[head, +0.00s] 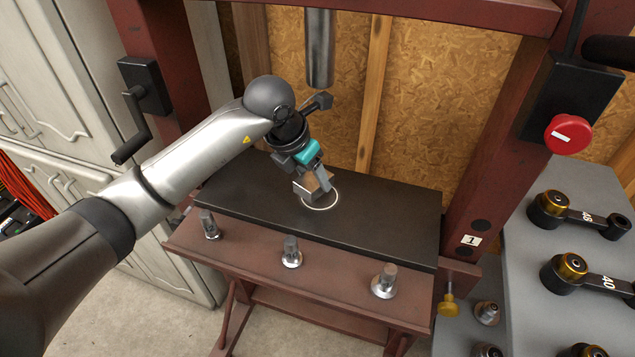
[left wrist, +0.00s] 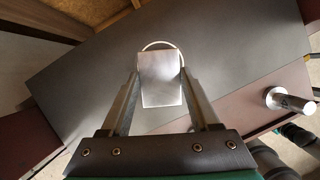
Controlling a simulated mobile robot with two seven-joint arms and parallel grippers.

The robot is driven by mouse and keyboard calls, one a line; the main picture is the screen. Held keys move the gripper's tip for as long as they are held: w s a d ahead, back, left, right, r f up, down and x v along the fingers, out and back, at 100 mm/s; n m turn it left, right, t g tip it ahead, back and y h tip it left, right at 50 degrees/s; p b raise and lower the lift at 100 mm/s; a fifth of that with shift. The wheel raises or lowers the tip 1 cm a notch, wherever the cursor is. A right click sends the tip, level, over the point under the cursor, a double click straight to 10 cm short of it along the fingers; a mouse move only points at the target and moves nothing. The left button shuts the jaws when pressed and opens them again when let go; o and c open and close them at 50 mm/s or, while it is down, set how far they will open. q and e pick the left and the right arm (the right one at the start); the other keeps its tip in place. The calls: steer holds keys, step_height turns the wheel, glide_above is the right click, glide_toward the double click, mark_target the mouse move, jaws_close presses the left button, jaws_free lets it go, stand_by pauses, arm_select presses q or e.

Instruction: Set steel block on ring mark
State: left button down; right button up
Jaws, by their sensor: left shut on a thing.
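The steel block (head: 306,186) is a pale metal block held between the fingers of my left gripper (head: 317,186) over the black plate (head: 400,221) of the press. The white ring mark (head: 324,206) lies on the plate, partly covered by the block and fingers. In the left wrist view the block (left wrist: 160,80) sits between the two fingers of the left gripper (left wrist: 162,84). I cannot tell whether the block touches the plate. My right gripper is not in view.
The press ram (head: 319,50) hangs above and behind the gripper. Several metal pins (head: 291,252) stand along the front beam. Red press posts (head: 510,150) flank the plate. A grey cabinet with numbered links (head: 575,217) stands at right. The plate's right part is bare.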

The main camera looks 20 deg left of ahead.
mark_target(314, 178)
arm_select(q)
steer(key=shift+w+d+r, duration=0.1)
steer(key=shift+w+d, duration=0.15)
steer(key=shift+w, duration=0.3)
steer(key=shift+w+d, duration=0.1)
steer(key=shift+w, duration=0.2)
steer(key=shift+f, duration=0.2)
step_height(314, 178, down, 3)
steer(key=shift+f+b, duration=0.1)
steer(key=shift+b, duration=0.35)
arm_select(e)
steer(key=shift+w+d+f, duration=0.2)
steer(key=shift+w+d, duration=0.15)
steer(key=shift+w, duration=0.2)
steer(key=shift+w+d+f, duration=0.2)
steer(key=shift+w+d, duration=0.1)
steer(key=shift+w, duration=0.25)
arm_select(q)
steer(key=shift+c, duration=0.6)
jaws_free()
steer(key=shift+s+f, duration=0.1)
steer(key=shift+f, duration=0.05)
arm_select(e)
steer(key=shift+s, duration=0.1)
